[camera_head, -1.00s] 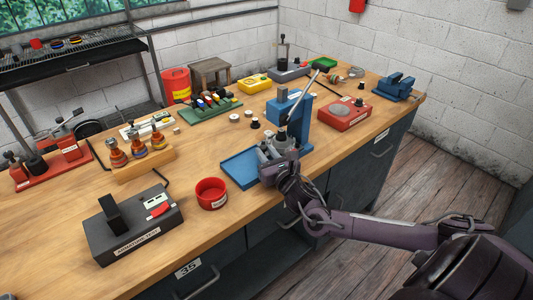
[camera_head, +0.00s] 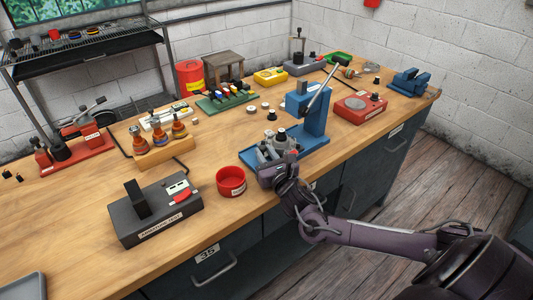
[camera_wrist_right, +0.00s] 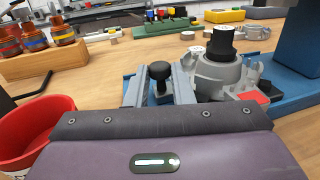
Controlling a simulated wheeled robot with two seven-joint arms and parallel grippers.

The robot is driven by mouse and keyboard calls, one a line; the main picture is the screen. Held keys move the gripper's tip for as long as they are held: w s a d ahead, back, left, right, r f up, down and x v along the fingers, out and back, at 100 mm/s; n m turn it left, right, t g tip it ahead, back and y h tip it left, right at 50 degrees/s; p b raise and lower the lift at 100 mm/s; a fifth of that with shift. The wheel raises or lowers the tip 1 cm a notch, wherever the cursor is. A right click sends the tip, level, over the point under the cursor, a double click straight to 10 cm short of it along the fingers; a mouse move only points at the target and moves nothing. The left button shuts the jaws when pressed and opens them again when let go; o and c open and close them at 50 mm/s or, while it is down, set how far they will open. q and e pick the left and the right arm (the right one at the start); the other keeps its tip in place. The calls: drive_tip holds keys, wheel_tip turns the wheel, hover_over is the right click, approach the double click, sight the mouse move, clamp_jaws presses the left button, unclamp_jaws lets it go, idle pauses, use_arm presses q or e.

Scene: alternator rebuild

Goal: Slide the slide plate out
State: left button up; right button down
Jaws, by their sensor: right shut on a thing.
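The blue press (camera_head: 315,115) stands on the bench with its flat blue base (camera_head: 248,158) reaching left. A grey housing with a black cylinder on top (camera_head: 280,141) sits over that base, and shows large in the right wrist view (camera_wrist_right: 222,78). My right gripper (camera_head: 272,163) is at the front of the base, beside the housing. In the wrist view its two grey fingers (camera_wrist_right: 158,92) are shut around the stem below a black knob (camera_wrist_right: 160,71). The slide plate is mostly hidden by the gripper and housing. My left gripper is not in view.
A red bowl (camera_head: 231,182) stands close left of the gripper, near the bench's front edge. A dark armature tester (camera_head: 160,212) is further left. A wooden stand with cones (camera_head: 160,153) is behind. A red box (camera_head: 360,107) is right of the press.

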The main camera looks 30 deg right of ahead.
drive_tip(key=c, duration=1.5)
unclamp_jaws()
drive_tip(key=shift+a, duration=0.15)
drive_tip(key=shift+c, duration=0.2)
drive_tip(key=shift+a, duration=0.1)
drive_tip(key=shift+s+a+b, duration=0.15)
drive_tip(key=shift+s+a, duration=0.05)
drive_tip(key=shift+s, duration=1.1)
drive_tip(key=shift+s+a+b, duration=0.1)
drive_tip(key=shift+s+a, duration=0.05)
drive_tip(key=shift+s, duration=1.15)
drive_tip(key=shift+s+a+b, duration=0.15)
drive_tip(key=shift+s+a, duration=0.05)
drive_tip(key=shift+s, duration=1.1)
drive_tip(key=shift+o, duration=0.2)
